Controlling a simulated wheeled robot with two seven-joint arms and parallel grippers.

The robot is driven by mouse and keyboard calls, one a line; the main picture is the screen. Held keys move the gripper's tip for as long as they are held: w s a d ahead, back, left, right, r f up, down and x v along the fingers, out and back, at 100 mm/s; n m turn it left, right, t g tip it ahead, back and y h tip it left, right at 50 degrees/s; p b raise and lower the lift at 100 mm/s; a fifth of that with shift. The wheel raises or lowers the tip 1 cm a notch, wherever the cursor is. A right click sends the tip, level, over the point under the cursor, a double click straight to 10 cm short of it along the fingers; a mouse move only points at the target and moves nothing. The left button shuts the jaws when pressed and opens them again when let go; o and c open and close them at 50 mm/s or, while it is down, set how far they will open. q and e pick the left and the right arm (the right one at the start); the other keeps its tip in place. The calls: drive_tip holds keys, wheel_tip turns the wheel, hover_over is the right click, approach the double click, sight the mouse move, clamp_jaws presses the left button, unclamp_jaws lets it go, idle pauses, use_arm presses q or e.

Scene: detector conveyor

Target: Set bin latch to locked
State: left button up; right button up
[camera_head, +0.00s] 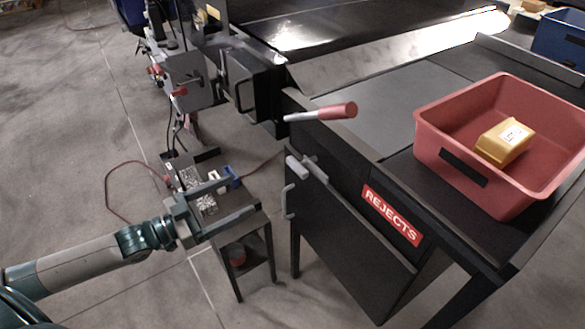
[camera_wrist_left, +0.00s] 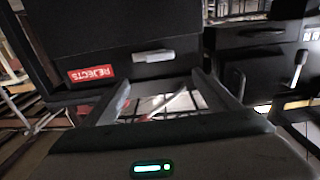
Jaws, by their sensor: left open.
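The reject bin (camera_head: 345,240) is a dark box front with a red REJECTS label (camera_head: 392,213), under the conveyor's end. Its bin latch (camera_head: 298,167) appears to be a small grey bar at the upper left of the front, beside a short grey crosspiece. A pale bar, likely the latch, shows in the left wrist view (camera_wrist_left: 153,56), with the label (camera_wrist_left: 90,74) to its left. My left gripper (camera_head: 243,194) is open and empty, left of the bin front and apart from it. Its spread fingers also show in the left wrist view (camera_wrist_left: 163,82). My right gripper is out of view.
A red-handled lever (camera_head: 335,111) sticks out above the latch. A grey pull handle (camera_head: 288,201) is on the bin's left edge. A red tray (camera_head: 465,185) holding a yellow package (camera_head: 505,141) stands on top. A small dark stand (camera_head: 247,245) is behind my left gripper.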

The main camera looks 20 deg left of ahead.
sight(294, 168)
use_arm(q)
drive_tip(key=p+x, duration=0.5)
drive_tip(key=x, duration=1.2)
drive_tip(key=shift+w+d, duration=0.1)
drive_tip(key=shift+w, duration=0.05)
